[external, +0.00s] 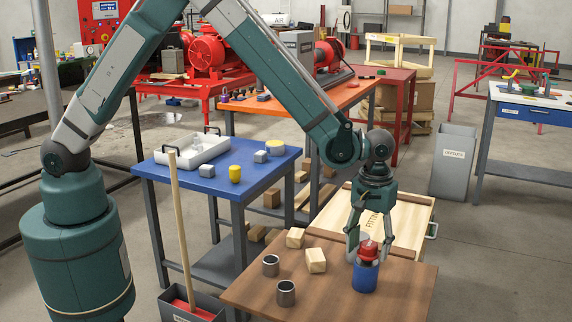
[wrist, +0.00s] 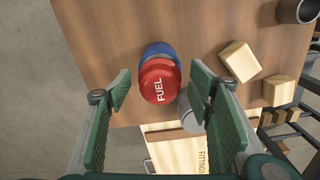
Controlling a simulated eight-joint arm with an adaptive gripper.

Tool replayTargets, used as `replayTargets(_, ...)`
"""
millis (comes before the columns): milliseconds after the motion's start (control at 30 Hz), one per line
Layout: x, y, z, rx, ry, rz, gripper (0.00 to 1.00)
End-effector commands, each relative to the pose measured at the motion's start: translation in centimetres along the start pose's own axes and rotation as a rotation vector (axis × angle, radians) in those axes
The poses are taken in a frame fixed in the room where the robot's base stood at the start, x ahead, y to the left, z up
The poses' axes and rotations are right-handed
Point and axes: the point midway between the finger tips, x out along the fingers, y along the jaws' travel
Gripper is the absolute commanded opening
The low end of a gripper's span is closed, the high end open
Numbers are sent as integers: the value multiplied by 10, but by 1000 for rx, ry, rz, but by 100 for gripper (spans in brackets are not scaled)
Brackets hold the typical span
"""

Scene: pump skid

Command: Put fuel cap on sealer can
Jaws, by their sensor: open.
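The red fuel cap (external: 368,251), lettered FUEL in the wrist view (wrist: 158,84), is at the top of the blue can (external: 365,277) near the wooden table's right side. It appears to rest on the can, though I cannot tell how well it is seated. In the wrist view the cap covers most of the blue can (wrist: 159,48). My gripper (external: 369,252) points down over the can. Its fingers stand apart on either side of the cap, with visible gaps in the wrist view (wrist: 161,90).
A grey cylinder (wrist: 190,113) stands close beside the cap, partly behind a finger. Wooden blocks (external: 316,260) and open metal cups (external: 286,292) are to the left on the table. A wooden fittings crate (external: 405,215) lies behind. The table's front right is clear.

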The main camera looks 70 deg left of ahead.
Motion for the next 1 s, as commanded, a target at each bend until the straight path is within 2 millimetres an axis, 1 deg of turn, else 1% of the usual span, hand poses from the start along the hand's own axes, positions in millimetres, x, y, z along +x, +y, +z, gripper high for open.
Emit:
replayTargets(33,-7,0,0,0,0,0,52)
replayTargets(167,-25,0,0,0,0,0,52)
replayTargets(400,-64,0,0,0,0,0,52)
replayTargets(600,-92,0,0,0,0,0,52)
replayTargets(800,-107,0,0,0,0,0,52)
replayTargets(1000,-110,0,0,0,0,0,52)
